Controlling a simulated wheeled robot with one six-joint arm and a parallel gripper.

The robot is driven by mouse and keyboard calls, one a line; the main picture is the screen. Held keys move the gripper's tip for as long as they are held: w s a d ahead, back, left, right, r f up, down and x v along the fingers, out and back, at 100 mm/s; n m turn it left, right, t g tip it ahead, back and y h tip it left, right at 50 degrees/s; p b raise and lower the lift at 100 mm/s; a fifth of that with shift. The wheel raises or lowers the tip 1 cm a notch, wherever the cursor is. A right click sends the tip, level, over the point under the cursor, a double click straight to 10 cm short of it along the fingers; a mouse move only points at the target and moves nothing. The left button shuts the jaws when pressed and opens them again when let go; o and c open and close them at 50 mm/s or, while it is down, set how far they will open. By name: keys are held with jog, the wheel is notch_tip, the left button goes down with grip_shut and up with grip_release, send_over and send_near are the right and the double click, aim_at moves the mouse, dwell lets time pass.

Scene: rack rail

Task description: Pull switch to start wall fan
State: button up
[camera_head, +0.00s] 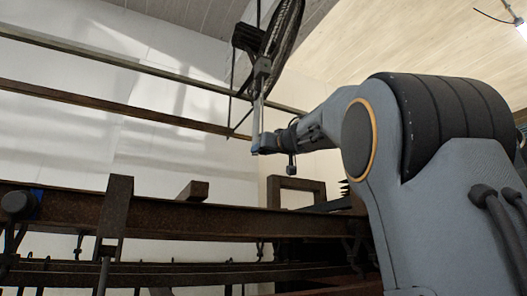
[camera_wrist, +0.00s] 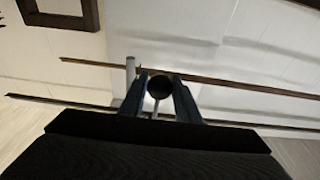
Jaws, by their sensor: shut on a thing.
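The wall fan (camera_head: 285,35) is at the top of the head view, seen nearly edge-on, with a dark round cage. A thin grey upright part (camera_head: 257,112) runs from below the fan down to my gripper (camera_head: 262,147). In the wrist view my gripper (camera_wrist: 160,92) has its two blue-grey fingers closed on a dark round pull knob (camera_wrist: 159,86), with a thin rod beneath it. The knob is too small to make out in the head view. A grey post (camera_wrist: 130,73) stands just beside the left finger in the wrist view.
A rusty steel rack beam (camera_head: 150,212) crosses the lower head view, with a brown square frame (camera_head: 296,183) behind it. Long rails (camera_head: 120,105) run along the pale wall (camera_head: 60,140). Open space lies between the beam and the gripper.

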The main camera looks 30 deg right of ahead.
jog(key=shift+f, duration=0.15)
jog(key=shift+f+b, duration=0.45)
jog(key=shift+f, duration=0.45)
jog(key=shift+r, duration=0.15)
jog(key=shift+r+p, duration=0.45)
jog(key=shift+r, duration=0.45)
jog(key=o, duration=1.1)
jog(key=shift+s, duration=0.15)
